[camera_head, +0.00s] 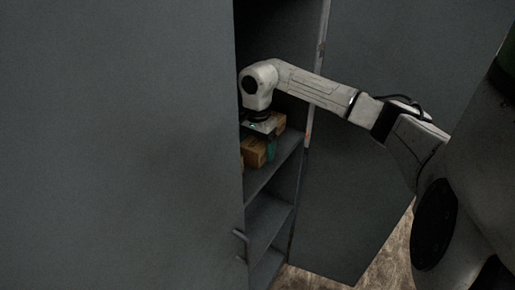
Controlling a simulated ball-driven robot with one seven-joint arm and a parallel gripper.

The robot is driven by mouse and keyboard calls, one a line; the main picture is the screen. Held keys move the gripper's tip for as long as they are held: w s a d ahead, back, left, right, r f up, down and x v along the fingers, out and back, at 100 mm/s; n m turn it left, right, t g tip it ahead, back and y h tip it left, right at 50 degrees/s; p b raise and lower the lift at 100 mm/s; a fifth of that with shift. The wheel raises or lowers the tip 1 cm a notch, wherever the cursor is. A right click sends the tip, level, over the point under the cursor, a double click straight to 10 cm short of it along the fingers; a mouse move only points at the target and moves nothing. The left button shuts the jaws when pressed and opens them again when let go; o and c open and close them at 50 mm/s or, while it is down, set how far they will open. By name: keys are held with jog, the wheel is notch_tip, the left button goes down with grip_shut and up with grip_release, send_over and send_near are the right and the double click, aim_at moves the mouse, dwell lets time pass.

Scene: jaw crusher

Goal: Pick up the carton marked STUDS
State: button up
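Brown cartons stand on a shelf inside a grey cabinet. One carton (253,152) is at the front, and another (279,122) shows behind and to the right of my gripper. No marking can be read at this size, so I cannot tell which is marked STUDS. My gripper (262,148) points down at the front carton. One teal finger shows against the carton's right side. The other finger is mostly hidden, so I cannot tell whether the gripper is open or shut on the carton.
The left cabinet door (130,150) stands in front and hides part of the shelf. The right door (375,180) stands open behind my arm. Lower shelves (268,222) look empty where visible. A door handle (240,236) sticks out near the opening. Brown floor (318,280) shows below.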

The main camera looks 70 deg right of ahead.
jog(key=c, duration=1)
jog(key=shift+r, duration=0.1)
jog(key=shift+c, duration=0.3)
jog(key=shift+r, duration=0.1)
